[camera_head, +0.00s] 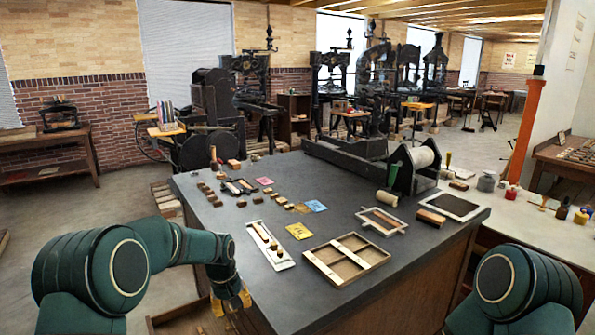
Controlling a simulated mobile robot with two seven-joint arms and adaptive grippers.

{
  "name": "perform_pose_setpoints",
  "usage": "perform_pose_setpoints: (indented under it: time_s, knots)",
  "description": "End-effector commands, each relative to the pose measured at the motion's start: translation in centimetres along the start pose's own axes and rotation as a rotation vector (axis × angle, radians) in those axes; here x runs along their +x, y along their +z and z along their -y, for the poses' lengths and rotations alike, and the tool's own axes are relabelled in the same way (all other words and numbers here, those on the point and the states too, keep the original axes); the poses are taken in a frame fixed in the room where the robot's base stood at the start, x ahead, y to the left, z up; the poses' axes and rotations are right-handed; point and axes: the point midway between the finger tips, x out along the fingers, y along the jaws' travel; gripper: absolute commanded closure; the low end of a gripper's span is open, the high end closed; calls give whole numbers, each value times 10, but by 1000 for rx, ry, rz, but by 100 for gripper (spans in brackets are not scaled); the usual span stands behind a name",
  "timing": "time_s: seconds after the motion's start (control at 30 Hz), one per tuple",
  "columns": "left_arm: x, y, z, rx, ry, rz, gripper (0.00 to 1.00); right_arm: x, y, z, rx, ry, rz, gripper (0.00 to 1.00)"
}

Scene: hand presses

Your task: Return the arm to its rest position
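My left arm (165,240) comes in from the left and bends down at the near left edge of the dark worktable (330,215). My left gripper (232,303) hangs beside that edge, pointing down. It is small and partly dark, so I cannot tell whether its fingers are open or shut or hold anything. Only the upper part of my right arm (515,288) shows at the lower right. Its gripper is out of view.
A wooden crate (180,322) lies below the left gripper.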

Motion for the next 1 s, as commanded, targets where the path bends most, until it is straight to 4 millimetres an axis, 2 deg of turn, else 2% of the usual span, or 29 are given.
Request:
perform_pose_setpoints:
  time_s: [0.03,0.1,0.17,0.3,0.43,0.5,0.6,0.7,0.8,1.0]
  knots:
    - [22,16,4,19,18,20,58,0,0,0,0,0,1,53]
    - [51,41,7,50,53,36,58,0,0,0,0,0,1,53]
    - [75,67,11,77,86,47,58,0,0,0,0,0,1,53]
    - [122,136,21,128,163,63,58,0,0,0,0,0,1,53]
    - [146,205,34,162,218,64,58,0,0,0,0,0,1,53]
    - [151,238,41,176,239,59,58,0,0,0,0,0,1,53]
    - [152,276,50,192,258,52,58,0,0,0,0,0,1,53]
    - [150,301,56,202,267,44,58,0,0,0,0,0,1,53]
    - [148,313,60,208,270,37,58,0,0,0,0,0,1,53]
    - [147,316,60,211,272,33,58,0,0,0,0,0,1,53]
